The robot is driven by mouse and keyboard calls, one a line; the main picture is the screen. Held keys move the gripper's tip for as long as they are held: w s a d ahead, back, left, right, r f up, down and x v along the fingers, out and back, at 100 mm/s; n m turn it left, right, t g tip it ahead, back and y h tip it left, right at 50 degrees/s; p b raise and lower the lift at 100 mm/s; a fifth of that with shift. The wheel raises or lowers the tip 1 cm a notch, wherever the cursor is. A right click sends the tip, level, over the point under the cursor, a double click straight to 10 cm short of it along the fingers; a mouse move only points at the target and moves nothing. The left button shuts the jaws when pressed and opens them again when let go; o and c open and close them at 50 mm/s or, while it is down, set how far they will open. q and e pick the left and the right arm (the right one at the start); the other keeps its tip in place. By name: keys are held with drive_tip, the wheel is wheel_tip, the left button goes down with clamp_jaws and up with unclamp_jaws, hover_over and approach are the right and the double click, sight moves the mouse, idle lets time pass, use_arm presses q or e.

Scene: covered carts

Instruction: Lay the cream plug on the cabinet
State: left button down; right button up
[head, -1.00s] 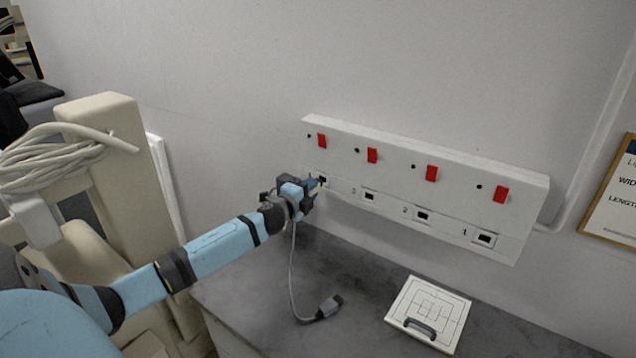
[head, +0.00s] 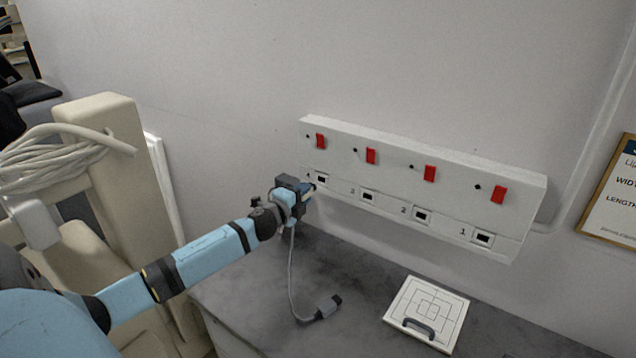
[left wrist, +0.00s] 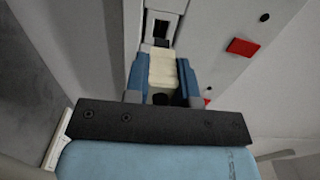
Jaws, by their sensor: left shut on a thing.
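My left gripper (head: 307,189) is shut on the cream plug (left wrist: 162,70), just in front of the leftmost socket (head: 320,179) of the white wall panel (head: 390,178). In the left wrist view the cream plug sits between the blue fingers, and the dark socket opening (left wrist: 161,29) shows beyond it. The plug looks outside the opening; any small gap is hard to judge. The plug is mostly hidden in the head view. The cabinet (head: 365,275), with its dark grey top, stands below the panel. My right gripper is not in view.
A grey connector (head: 328,307) lies on the cabinet; its cable rises behind my left gripper, its upper end hidden. A white square board with a dark handle (head: 428,312) lies farther right. Bare top lies between them. A cream cart with coiled cable (head: 65,160) stands left.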

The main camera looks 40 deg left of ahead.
use_arm(q)
drive_tip(key=s+d+p, duration=0.1)
drive_tip(key=s+d, duration=0.4)
drive_tip(key=d, duration=0.5)
drive_tip(key=s+d+h, duration=0.1)
drive_tip(key=s+d, duration=0.4)
drive_tip(key=d, duration=0.5)
drive_tip(key=s+d+m+p, duration=0.1)
drive_tip(key=s+d, duration=0.4)
drive_tip(key=d, duration=0.6)
drive_tip(key=shift+s+r+h+p, duration=0.3)
drive_tip(key=shift+s+h, duration=0.05)
drive_tip(key=shift+h, duration=0.05)
drive_tip(key=shift+a, duration=0.1)
